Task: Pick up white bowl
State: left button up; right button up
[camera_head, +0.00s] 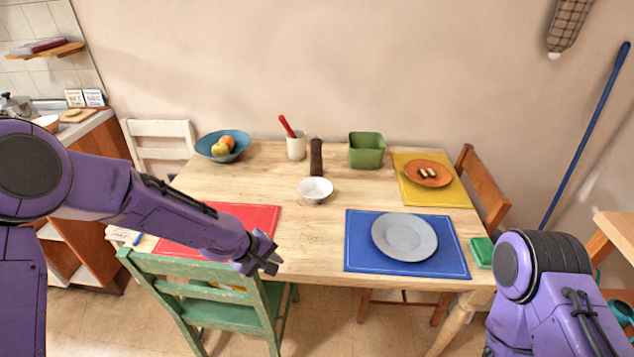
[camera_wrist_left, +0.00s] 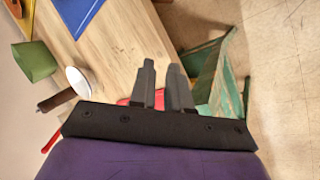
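The small white bowl (camera_head: 315,191) stands upright on the wooden table (camera_head: 330,234), near the middle. It looks empty. It also shows in the left wrist view (camera_wrist_left: 78,80), at the left. My left gripper (camera_head: 274,265) is at the table's front edge, below and left of the bowl and well apart from it. In the left wrist view its two fingers (camera_wrist_left: 162,80) stand a little apart with nothing between them. My right arm shows at the lower right, but its gripper is out of view.
A brown pepper mill (camera_head: 316,157) stands just behind the bowl. A white cup (camera_head: 296,146) and a green container (camera_head: 367,150) are farther back. A grey plate (camera_head: 404,237) lies on a blue mat (camera_head: 363,262) to the right. A green chair (camera_head: 206,275) is under my left forearm.

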aim_at(314, 189)
jog(key=i, duration=1.05)
